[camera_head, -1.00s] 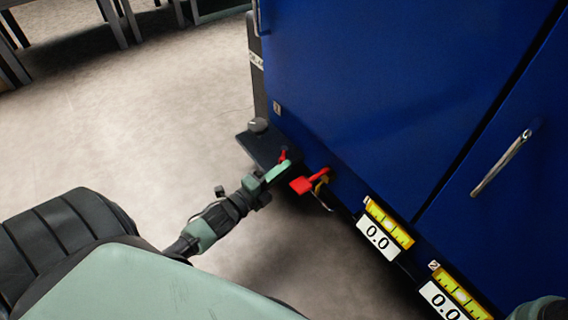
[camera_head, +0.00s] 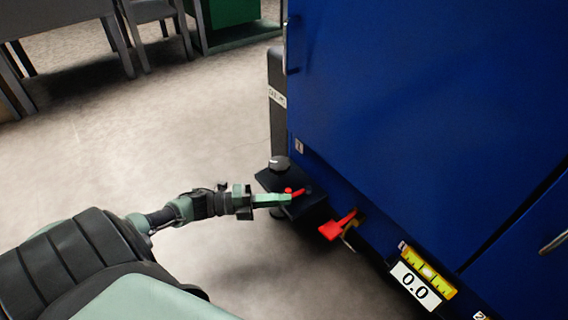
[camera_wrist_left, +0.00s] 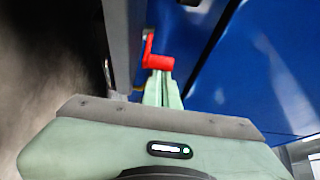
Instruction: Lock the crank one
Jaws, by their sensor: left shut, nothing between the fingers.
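My left gripper (camera_head: 286,199) is shut and empty. Its green fingertips are at a small red lever (camera_head: 295,192) on a black bracket (camera_head: 308,205) at the lower corner of the blue cabinet. In the left wrist view, a bent red crank handle (camera_wrist_left: 158,60) stands just beyond the tips of the shut fingers (camera_wrist_left: 163,88); I cannot tell whether they touch. A second red handle (camera_head: 337,225) with a yellowish part sticks out lower on the cabinet, right of the gripper. I cannot tell which red part is crank one. My right gripper is out of view.
The blue cabinet (camera_head: 400,110) fills the right side. A grey knob (camera_head: 279,163) sits on the bracket. The floor (camera_head: 150,130) on the left is clear up to the furniture at the back.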

